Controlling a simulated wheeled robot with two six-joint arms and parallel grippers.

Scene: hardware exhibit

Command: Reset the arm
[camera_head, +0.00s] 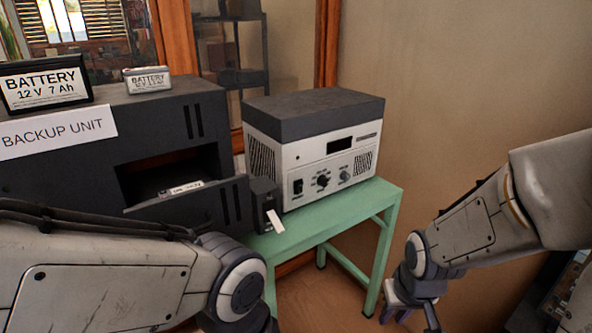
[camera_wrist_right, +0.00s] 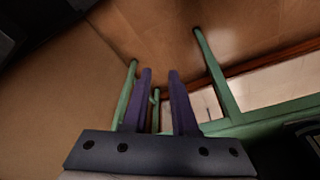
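My right arm (camera_head: 480,225) comes in from the right in the head view and bends down at its wrist. My right gripper (camera_head: 402,314) is low at the bottom edge, right of the green table. In the right wrist view, the right gripper's two purple fingers (camera_wrist_right: 160,75) stand apart with nothing between them. My left arm (camera_head: 110,275) crosses the lower left of the head view. Its wrist (camera_head: 240,285) bends down at the bottom edge, and the left gripper is out of the picture.
A green table (camera_head: 335,222) carries a grey-topped power unit (camera_head: 320,165) with knobs. A dark backup unit (camera_head: 70,170) with an open slot stands left. A large battery (camera_head: 45,88) and a small battery (camera_head: 147,80) sit on it. Floor between table and right wall looks clear.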

